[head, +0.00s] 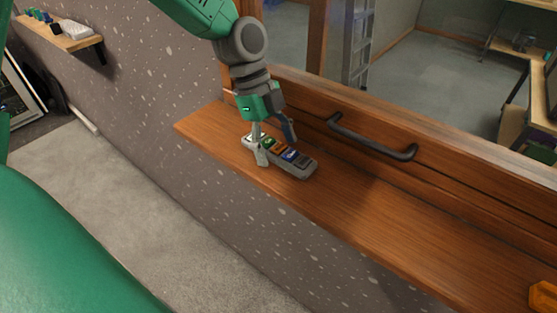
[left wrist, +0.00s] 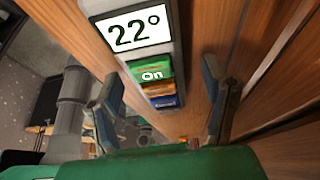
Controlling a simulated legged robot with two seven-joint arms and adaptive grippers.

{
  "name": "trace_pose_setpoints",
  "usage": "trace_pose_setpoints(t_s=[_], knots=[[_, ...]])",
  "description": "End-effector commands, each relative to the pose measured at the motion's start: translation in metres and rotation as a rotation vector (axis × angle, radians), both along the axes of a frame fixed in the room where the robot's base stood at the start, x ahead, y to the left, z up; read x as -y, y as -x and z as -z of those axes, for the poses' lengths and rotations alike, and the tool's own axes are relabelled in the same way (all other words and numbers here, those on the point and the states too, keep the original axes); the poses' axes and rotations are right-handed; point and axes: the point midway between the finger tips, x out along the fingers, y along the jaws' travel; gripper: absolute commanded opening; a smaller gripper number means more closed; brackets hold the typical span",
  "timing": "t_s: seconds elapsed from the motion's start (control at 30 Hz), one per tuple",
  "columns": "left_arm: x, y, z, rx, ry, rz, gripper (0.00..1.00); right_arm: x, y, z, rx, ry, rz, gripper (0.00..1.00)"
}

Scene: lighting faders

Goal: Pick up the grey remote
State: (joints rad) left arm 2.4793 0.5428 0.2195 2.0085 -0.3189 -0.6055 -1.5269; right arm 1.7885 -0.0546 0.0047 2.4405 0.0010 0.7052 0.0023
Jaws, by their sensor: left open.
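The grey remote (head: 305,168) lies on the wooden ledge (head: 375,227), with green, orange and blue buttons on its face. In the left wrist view the remote (left wrist: 177,48) shows a white screen reading 22° and a green button marked On. My left gripper (head: 275,150) is open, its fingers pointing down at the remote's far-left end in the head view. One finger is on the near side of the remote and the other on the far side. In the left wrist view the open fingers (left wrist: 165,105) show on either side of the remote's button end. I cannot tell whether they touch it. My right gripper is not in view.
A dark handle (head: 370,140) is fixed to the wooden frame behind the ledge. An orange-yellow object (head: 543,297) sits at the ledge's right end. A small shelf (head: 65,38) hangs on the speckled wall.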

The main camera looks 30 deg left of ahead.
Motion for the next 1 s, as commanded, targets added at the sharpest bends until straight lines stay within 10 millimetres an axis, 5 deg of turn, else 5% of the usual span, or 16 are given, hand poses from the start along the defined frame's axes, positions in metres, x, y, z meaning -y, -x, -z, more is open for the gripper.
trace_pose_setpoints(t_s=[0.2,0.37,0.77,1.0], knots=[[-0.001,0.000,-0.001,0.002,0.001,-0.001,0.64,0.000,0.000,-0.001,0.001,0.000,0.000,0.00],[-0.001,0.000,-0.001,0.001,0.001,0.000,0.10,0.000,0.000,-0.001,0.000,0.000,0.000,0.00],[-0.001,-0.001,-0.003,0.000,0.001,-0.001,0.10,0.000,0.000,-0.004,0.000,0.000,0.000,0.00],[-0.001,0.000,-0.026,0.002,0.001,-0.001,0.10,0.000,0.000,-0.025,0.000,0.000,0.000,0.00]])
